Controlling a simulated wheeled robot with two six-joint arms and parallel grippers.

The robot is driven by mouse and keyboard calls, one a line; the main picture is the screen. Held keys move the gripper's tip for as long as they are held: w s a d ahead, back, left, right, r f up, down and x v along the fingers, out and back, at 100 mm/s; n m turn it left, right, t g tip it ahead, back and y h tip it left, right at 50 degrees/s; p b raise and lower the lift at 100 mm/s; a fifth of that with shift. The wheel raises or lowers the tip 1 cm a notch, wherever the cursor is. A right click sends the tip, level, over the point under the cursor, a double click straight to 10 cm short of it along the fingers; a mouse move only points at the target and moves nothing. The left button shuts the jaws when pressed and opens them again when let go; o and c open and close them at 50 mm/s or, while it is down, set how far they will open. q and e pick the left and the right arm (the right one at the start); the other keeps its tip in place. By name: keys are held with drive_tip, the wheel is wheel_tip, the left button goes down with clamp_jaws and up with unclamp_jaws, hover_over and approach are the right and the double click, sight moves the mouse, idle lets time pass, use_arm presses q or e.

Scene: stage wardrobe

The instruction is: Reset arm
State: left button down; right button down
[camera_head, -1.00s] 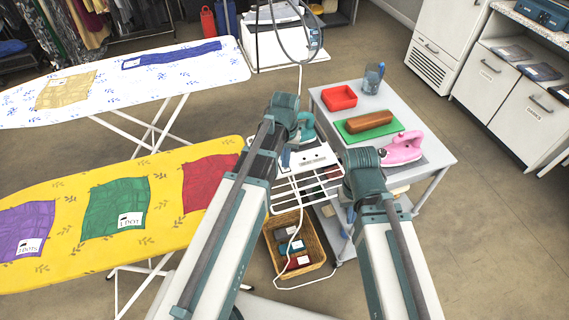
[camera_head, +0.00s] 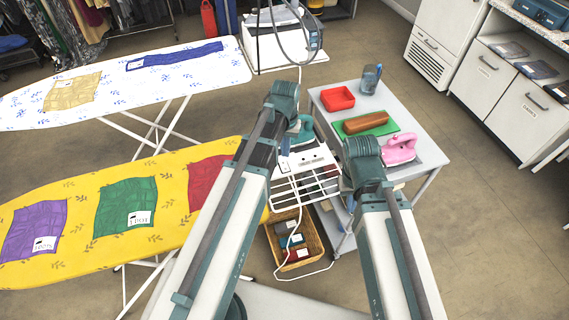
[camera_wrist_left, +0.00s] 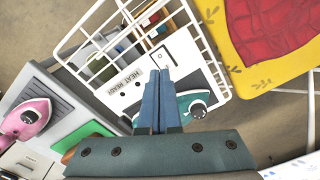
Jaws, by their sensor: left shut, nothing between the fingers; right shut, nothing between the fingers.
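My left arm reaches in from the left in the head view, with its blue fingers (camera_head: 286,148) pointing down near the white iron stand. In the left wrist view the fingers (camera_wrist_left: 160,100) are together and empty, in front of the stand's panel marked HEAT READY (camera_wrist_left: 128,80). A teal iron (camera_wrist_left: 197,108) lies just beside the fingertips in that view; whether they touch it I cannot tell. My right arm stretches forward near the grey cart. Its gripper (camera_head: 350,203) is mostly hidden beneath its wrist, with only a small blue part showing.
A wicker basket (camera_head: 315,240) stands below the stand. A yellow ironing board (camera_head: 75,200) lies left, close to my left arm. Floor is clear at right.

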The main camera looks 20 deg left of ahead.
use_arm(q)
drive_tip(key=s+d+m+y, duration=0.1)
drive_tip(key=s+d+m, duration=0.3)
drive_tip(key=s+d, duration=0.6)
drive_tip(key=s, duration=0.4)
drive_tip(key=shift+s+d+m, duration=0.15)
drive_tip(key=shift+d+m, duration=0.1)
drive_tip(key=shift+m, duration=0.05)
